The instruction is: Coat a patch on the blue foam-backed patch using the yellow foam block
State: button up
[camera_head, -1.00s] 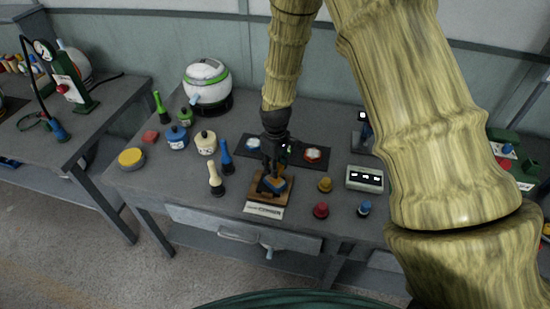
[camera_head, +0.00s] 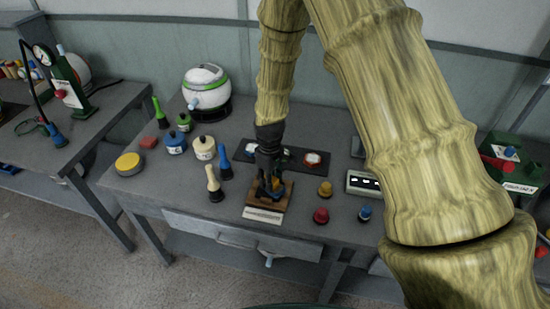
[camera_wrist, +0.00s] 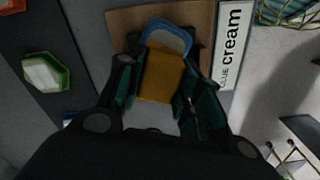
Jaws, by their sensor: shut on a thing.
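My gripper (camera_wrist: 160,88) is shut on the yellow foam block (camera_wrist: 163,76), which sits between its two dark fingers. In the wrist view, the blue foam-backed patch (camera_wrist: 168,30) shows as a rounded blue rim just past the block's far end. The block overlaps the patch in this view; whether they touch cannot be told. The patch is on a wooden board (camera_wrist: 125,22) beside a white label (camera_wrist: 232,45) with "cream" legible. In the head view, my gripper (camera_head: 269,188) is low over the wooden board (camera_head: 286,190) and largely hides block and patch.
A dark mat (camera_head: 290,158) with coloured trays lies behind the board. A cream-handled tool (camera_head: 214,186) and lidded pots stand left. A red knob (camera_head: 321,215), a yellow knob (camera_head: 325,189) and a small display box (camera_head: 363,184) stand right. The drawer front (camera_head: 240,236) is below.

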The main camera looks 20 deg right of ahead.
jog(key=shift+w+d, duration=0.3)
jog(key=shift+d, duration=0.45)
jog(key=shift+d+r+p, duration=0.1)
jog(key=shift+r+p, duration=2.55)
jog(key=shift+r, duration=1.4)
